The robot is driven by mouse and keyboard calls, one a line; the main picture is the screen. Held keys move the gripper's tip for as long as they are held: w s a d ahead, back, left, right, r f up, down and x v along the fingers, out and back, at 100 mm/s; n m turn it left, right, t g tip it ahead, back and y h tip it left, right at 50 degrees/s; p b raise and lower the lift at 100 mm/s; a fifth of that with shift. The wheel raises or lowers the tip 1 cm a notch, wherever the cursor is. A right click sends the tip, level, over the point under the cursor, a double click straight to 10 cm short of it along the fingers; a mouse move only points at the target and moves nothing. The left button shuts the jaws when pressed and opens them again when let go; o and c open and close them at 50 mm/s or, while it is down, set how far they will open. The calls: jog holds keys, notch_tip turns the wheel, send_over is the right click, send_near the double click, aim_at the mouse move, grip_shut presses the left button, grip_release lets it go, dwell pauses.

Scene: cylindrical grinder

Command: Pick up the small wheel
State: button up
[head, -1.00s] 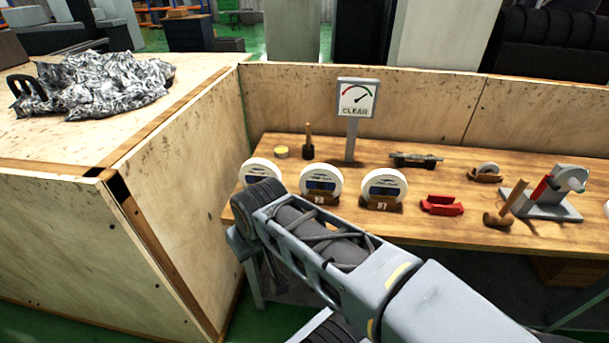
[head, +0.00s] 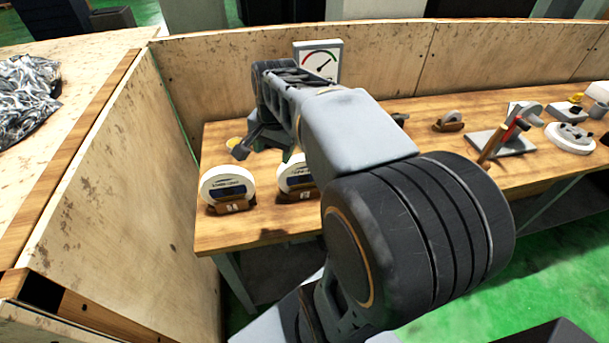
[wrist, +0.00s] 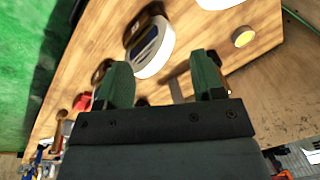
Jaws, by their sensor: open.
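A small grey wheel (head: 449,117) stands upright in a low brown holder on the workbench, right of my arm in the head view. My gripper (head: 266,147) is over the left part of the bench, well left of the small wheel and apart from it. In the wrist view my gripper (wrist: 159,62) shows two dark green fingers spread apart with nothing between them. Below them lie the bench top and a larger white wheel (wrist: 155,55) in a brown stand. I cannot make out the small wheel clearly in the wrist view.
Two large white wheels (head: 228,184) in brown stands show at the bench's front left. A gauge sign (head: 318,60) stands behind my arm. A grey stand (head: 503,142) with a leaning hammer is right of the small wheel. Wooden panels (head: 380,60) close the back and left.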

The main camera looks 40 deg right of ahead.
aim_at(302, 162)
jog(key=w+d+f+m, duration=0.1)
jog(key=d+m, duration=0.2)
jog(key=d, duration=0.1)
jog(key=w+d+f+m+g, duration=0.1)
jog(key=d+m, duration=0.3)
jog(key=w+d+f+m+y+b, duration=0.1)
jog(key=d+m, duration=0.3)
jog(key=shift+w+d+f, duration=0.2)
jog(key=shift+w, duration=0.15)
jog(key=f, duration=0.5)
jog(key=shift+w+a+f, duration=0.15)
jog(key=shift+a, duration=0.15)
jog(key=shift+w+a+f+p, duration=0.1)
jog(key=shift+w+f+p, duration=0.05)
jog(key=shift+f, duration=1.45)
jog(key=shift+w+a+f+p, duration=0.1)
jog(key=shift+f+p, duration=0.05)
jog(key=shift+f, duration=1.45)
jog(key=shift+c, duration=0.3)
grip_shut()
jog(key=shift+r, duration=0.15)
